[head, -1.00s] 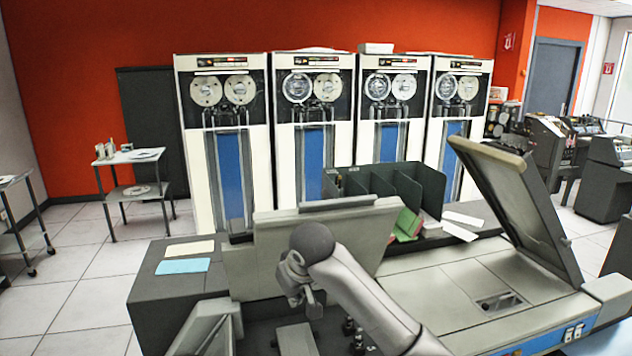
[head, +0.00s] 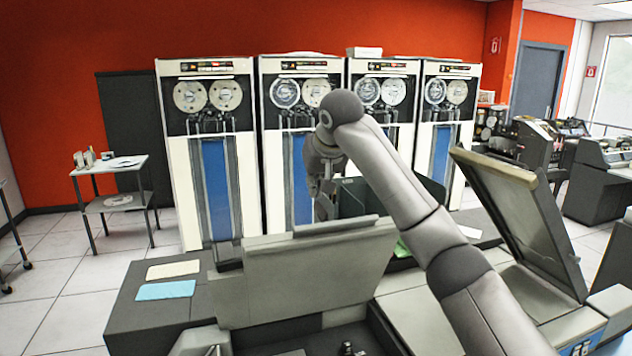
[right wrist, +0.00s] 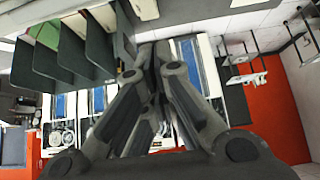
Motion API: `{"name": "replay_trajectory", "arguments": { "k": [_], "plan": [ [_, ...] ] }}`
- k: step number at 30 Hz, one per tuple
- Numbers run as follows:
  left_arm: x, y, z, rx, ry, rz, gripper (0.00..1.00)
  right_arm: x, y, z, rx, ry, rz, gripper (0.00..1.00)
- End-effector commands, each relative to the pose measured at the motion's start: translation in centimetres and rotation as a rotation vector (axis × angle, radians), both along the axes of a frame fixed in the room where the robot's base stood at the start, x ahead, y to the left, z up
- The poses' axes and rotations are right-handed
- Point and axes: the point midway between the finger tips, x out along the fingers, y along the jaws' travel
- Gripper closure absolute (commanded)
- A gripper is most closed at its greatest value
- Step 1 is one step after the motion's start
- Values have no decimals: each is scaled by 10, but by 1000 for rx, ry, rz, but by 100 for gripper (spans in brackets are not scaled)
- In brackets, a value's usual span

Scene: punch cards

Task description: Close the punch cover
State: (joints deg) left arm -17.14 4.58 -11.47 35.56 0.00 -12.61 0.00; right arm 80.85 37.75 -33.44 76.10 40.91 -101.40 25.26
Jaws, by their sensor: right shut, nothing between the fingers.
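A light grey cover panel (head: 305,275) stands raised and tilted on the punch machine in the middle of the head view. A second lid (head: 525,215) with a tan top edge stands open at the right. I cannot tell from the pictures which one is called the punch cover. My right gripper (head: 322,198) is shut and empty, pointing down just above the top edge of the middle panel, seemingly beyond it. In the right wrist view its fingers (right wrist: 152,55) meet. Contact with the panel is not visible. My left gripper is not in view.
A dark card rack (head: 430,190) stands behind the panel, partly hidden by my right arm. Cream cards (head: 173,269) and blue cards (head: 166,290) lie on the dark desk top at the left. Tape cabinets (head: 212,150) line the back.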

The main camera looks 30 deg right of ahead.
Motion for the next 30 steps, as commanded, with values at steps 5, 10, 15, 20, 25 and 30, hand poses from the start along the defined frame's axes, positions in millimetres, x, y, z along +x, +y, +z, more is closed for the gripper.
{"name": "replay_trajectory", "arguments": {
  "k": [5, 10, 15, 20, 25, 30],
  "plan": [
    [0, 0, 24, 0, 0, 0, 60, 24, -6, -26, 0, 5, -1, 100],
    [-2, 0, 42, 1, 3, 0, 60, 46, -12, -55, -1, 4, 0, 100],
    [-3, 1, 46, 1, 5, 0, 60, 28, -8, -60, -4, -1, 1, 100],
    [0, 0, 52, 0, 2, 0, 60, 16, -5, -65, -2, -1, 0, 100],
    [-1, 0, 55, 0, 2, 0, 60, 9, -3, -68, -1, -1, 1, 100],
    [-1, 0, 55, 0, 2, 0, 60, 8, -2, -70, 0, 0, 0, 100]
  ]
}}
